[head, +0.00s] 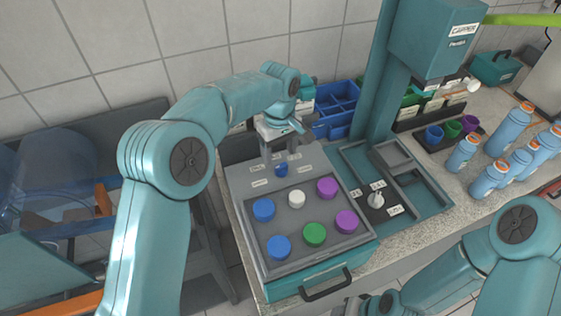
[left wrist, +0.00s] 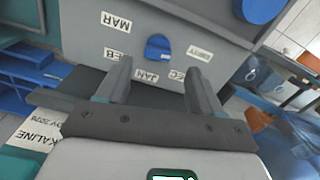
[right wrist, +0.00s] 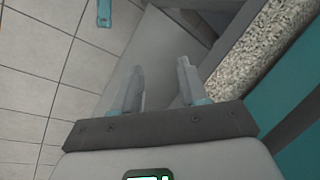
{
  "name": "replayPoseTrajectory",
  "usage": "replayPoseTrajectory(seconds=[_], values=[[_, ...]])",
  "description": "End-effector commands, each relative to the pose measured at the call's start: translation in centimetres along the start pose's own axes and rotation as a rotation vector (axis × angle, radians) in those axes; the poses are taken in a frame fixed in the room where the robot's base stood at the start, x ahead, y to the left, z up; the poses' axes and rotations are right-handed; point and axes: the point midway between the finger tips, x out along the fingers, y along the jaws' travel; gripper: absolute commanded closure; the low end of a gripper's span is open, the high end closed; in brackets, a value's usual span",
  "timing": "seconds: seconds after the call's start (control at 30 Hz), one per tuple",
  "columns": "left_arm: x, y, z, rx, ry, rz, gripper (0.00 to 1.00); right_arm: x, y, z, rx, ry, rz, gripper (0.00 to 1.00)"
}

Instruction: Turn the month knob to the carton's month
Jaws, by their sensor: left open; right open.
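The blue month knob (head: 281,169) stands on the grey sloped panel (head: 312,165), with small white labels around it. In the left wrist view the knob (left wrist: 157,47) lies just beyond and between my fingertips, among labels such as MAR, FEB and JAN. My left gripper (head: 280,156) is open above the knob, its fingers apart and empty. Part of a label (left wrist: 38,133) ending in "KALINE", with a partly cut-off date line below, shows at the lower left there; its carton is mostly hidden. My right gripper (right wrist: 160,78) is open and empty, low beside the counter.
Blue, white, purple and green round caps sit on the tray (head: 262,238) in front of the panel. A teal capper stand (head: 375,110) rises to the right. Blue bottles (head: 490,178) stand farther right. Blue bins (head: 338,100) are behind.

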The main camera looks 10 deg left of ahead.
Motion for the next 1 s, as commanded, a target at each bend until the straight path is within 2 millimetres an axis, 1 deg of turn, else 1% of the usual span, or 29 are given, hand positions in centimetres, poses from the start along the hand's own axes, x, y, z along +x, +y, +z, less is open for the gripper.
replayPoseTrajectory(seconds=[0.03, 0.1, 0.2, 0.3, 0.43, 0.67, 0.7, 0.77, 0.8, 0.83, 1.0], values=[[1.0, 0.0, 0.0, 0.001, -0.002, -0.004, 0.34, -0.4, -0.1, 0.0, 0.000, 0.000, 0.000, 0.57], [2.4, 0.1, 0.0, 0.003, -0.002, -0.005, 0.34, -0.7, -0.2, 0.0, 0.000, 0.000, 0.000, 0.57], [3.8, 0.2, -0.1, 0.002, -0.001, -0.003, 0.34, -1.0, -0.3, 0.0, 0.001, 0.000, 0.000, 0.57], [4.8, 0.3, -0.2, 0.001, -0.001, -0.002, 0.34, -1.1, -0.4, 0.0, 0.001, 0.000, 0.000, 0.57], [5.5, 0.4, -0.2, 0.001, -0.001, -0.002, 0.34, -1.1, -0.4, 0.0, 0.000, 0.000, 0.000, 0.57], [5.5, 0.4, -0.2, 0.002, 0.000, -0.001, 0.34, -1.1, -0.4, 0.0, 0.001, 0.000, 0.000, 0.57], [5.5, 0.4, -0.2, 0.002, 0.000, -0.001, 0.47, -1.1, -0.4, 0.0, 0.001, 0.000, 0.000, 0.57], [5.5, 0.4, -0.2, 0.002, 0.000, -0.002, 0.67, -1.1, -0.4, 0.0, 0.001, 0.000, 0.000, 0.57], [5.5, 0.5, -0.2, 0.002, 0.000, -0.001, 0.80, -1.1, -0.4, 0.0, 0.001, 0.000, 0.000, 0.57], [5.5, 0.5, -0.3, 0.002, 0.000, -0.001, 0.89, -1.1, -0.4, 0.0, 0.001, 0.000, 0.000, 0.57], [5.5, 0.4, -0.3, 0.004, 0.001, -0.002, 0.90, -1.1, -0.4, 0.0, 0.001, 0.000, 0.000, 0.57]])
